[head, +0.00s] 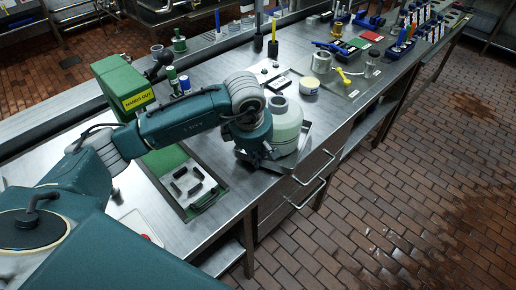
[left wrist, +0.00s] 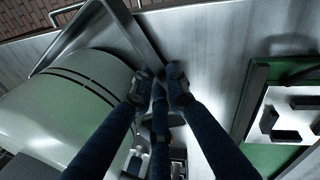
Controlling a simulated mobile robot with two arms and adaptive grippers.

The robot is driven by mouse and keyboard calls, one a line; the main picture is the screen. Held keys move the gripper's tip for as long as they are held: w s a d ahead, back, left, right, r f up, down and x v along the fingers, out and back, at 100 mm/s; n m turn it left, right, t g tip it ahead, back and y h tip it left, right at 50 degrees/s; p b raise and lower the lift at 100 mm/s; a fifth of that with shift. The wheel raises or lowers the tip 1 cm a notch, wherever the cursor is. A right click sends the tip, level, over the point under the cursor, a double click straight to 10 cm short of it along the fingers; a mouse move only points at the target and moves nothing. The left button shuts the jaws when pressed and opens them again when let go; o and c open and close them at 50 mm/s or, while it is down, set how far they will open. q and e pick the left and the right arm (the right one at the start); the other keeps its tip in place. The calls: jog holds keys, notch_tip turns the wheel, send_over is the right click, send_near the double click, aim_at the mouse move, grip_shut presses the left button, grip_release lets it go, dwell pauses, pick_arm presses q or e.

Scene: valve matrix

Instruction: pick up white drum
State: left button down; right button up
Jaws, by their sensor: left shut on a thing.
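The white drum (head: 288,122), pale and rounded with a grey top, stands upright in a shallow metal tray (head: 303,137) near the bench's front edge. My left gripper (head: 262,160) is low beside the drum, on its left side. In the left wrist view, the drum (left wrist: 60,110) fills the left side. The fingertips (left wrist: 156,88) are close together at the tray's rim (left wrist: 133,32), apart from the drum's wall. They look shut on that rim; the exact contact is partly hidden. My right gripper is not in view.
A green-bordered plate with dark blocks (head: 196,184) lies left of the drum. A green box (head: 124,87) stands behind my left arm. A cream tub (head: 309,86) and yellow tool (head: 343,75) are behind the drum. Drawer handles (head: 313,180) stick out in front.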

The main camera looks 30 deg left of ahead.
pick_arm(q)
jog(key=shift+w+f, duration=0.2)
jog(key=shift+f, duration=0.35)
jog(key=c, duration=1.9)
grip_release()
jog(key=shift+s+f, duration=0.25)
jog(key=shift+f, duration=0.05)
jog(key=shift+o, duration=0.8)
jog(key=shift+r, duration=0.1)
